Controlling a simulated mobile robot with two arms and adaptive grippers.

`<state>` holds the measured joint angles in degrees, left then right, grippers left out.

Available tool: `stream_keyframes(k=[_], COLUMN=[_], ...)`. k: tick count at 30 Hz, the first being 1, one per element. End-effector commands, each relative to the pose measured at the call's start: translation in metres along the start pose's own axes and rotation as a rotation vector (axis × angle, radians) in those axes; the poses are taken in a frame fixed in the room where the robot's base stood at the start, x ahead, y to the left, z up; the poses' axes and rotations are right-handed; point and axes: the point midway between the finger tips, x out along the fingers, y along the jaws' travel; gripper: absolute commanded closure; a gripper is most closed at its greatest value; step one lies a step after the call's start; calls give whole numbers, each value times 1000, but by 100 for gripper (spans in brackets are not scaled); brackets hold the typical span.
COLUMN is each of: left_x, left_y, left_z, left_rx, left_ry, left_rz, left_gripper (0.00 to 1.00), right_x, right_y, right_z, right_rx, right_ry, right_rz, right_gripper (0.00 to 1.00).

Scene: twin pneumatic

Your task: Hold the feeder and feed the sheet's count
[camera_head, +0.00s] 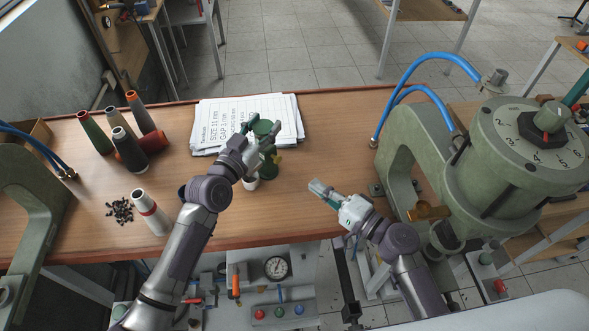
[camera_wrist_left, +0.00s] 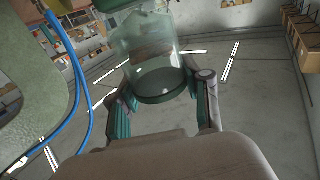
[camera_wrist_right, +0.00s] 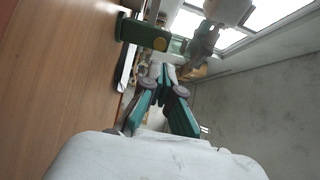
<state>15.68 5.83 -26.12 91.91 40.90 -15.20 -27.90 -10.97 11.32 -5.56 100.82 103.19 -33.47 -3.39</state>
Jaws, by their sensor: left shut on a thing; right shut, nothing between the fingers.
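The feeder (camera_head: 267,168) is a green-topped clear container with a small brass tab, standing at the table's front middle. My left gripper (camera_head: 262,140) is shut around it; in the left wrist view its clear body (camera_wrist_left: 155,60) sits between the fingers. A small white cup (camera_head: 251,184) shows low beside the feeder, partly hidden by my left arm. The printed sheet (camera_head: 225,125) lies on a paper stack behind, with large size and gap lines; its count is not readable. My right gripper (camera_head: 322,190) is shut and empty, right of the feeder and apart from it.
Several cones and spools (camera_head: 122,140) stand or lie on the left of the table (camera_head: 335,130). A pile of small black pieces (camera_head: 120,210) lies near the front left. A large green press with a numbered dial (camera_head: 540,140) fills the right.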

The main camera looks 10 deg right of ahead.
Motion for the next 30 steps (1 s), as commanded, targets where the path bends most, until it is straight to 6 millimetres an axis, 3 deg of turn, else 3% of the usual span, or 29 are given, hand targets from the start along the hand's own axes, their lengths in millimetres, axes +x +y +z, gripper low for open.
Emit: stream_keyframes(k=[8,21,30], left_x=[0,0,0], left_y=[0,0,0], left_z=[2,2,2], left_rx=[-1,-1,-1], left_ry=[-5,-4,-4], left_rz=[1,1,1], left_gripper=[96,96,96], right_x=[15,88,101], right_y=[0,0,0], right_z=[0,0,0], right_rx=[-1,0,-1], right_ry=[-2,-1,0], right_rz=[-1,0,0], right_gripper=[100,100,100])
